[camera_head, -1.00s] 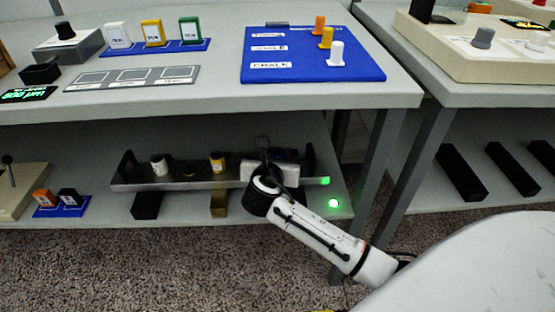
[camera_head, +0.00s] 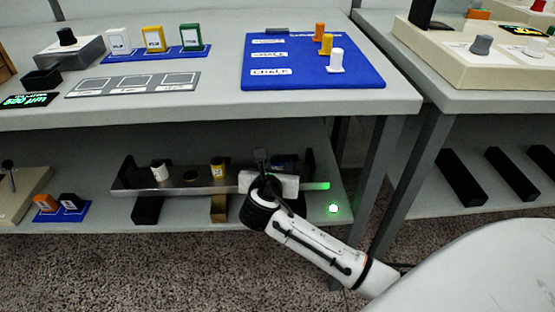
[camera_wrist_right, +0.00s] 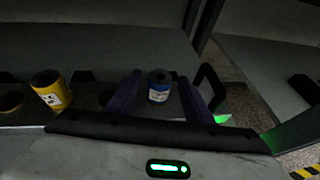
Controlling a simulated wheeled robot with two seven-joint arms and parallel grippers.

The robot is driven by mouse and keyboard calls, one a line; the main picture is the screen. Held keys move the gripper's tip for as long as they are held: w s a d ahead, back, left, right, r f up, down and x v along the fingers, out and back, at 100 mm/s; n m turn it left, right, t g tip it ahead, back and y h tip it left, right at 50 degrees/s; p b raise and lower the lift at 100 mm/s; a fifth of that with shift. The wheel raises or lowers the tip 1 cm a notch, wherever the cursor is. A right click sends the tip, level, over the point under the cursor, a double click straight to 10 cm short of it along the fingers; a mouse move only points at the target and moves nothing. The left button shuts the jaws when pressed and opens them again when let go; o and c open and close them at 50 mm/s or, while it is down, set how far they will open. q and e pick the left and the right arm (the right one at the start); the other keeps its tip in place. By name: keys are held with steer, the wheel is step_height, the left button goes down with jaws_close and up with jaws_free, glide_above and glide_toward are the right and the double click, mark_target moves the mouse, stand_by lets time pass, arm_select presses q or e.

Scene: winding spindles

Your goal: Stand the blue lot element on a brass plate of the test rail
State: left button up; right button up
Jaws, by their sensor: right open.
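The blue lot element (camera_wrist_right: 159,86) is a short blue cylinder with a white label and a dark top. In the right wrist view it stands upright between the two fingers of my right gripper (camera_wrist_right: 160,76), which is open, with gaps visible at its sides. In the head view my right gripper (camera_head: 272,166) is at the right part of the test rail (camera_head: 150,187) on the lower shelf, and hides most of that end. The rail has a bare brass plate (camera_head: 191,176); a round plate (camera_wrist_right: 107,97) left of the blue element looks empty. My left gripper is out of view.
On the rail stand a white element (camera_head: 159,171) and a yellow element (camera_head: 218,168). The upper tabletop (camera_head: 220,100) lies above the rail, and a table leg (camera_head: 388,175) stands right of my arm. A green lamp (camera_head: 333,208) glows on the shelf.

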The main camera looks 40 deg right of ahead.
steer(key=p+v, duration=0.3)
steer(key=v, duration=0.7)
steer(key=s+a+f+m+y, duration=0.3)
steer(key=s+f+m, duration=0.1)
steer(key=f, duration=0.2)
steer(key=s+a+f+m+y, duration=0.3)
steer(key=a+f, duration=0.1)
steer(key=f, duration=0.2)
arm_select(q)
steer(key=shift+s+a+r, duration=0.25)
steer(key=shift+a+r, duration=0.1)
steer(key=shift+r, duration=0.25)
arm_select(e)
steer(key=s+a+f+m+y, duration=0.1)
steer(key=s+a+m+y, duration=0.2)
steer(key=s+m, duration=0.3)
steer(key=s+a+m+y, duration=0.3)
steer(key=s+m, duration=0.3)
steer(key=m, duration=0.6)
steer(key=shift+f+m+g, duration=0.3)
steer(key=shift+f, duration=0.1)
steer(key=shift+a, duration=0.15)
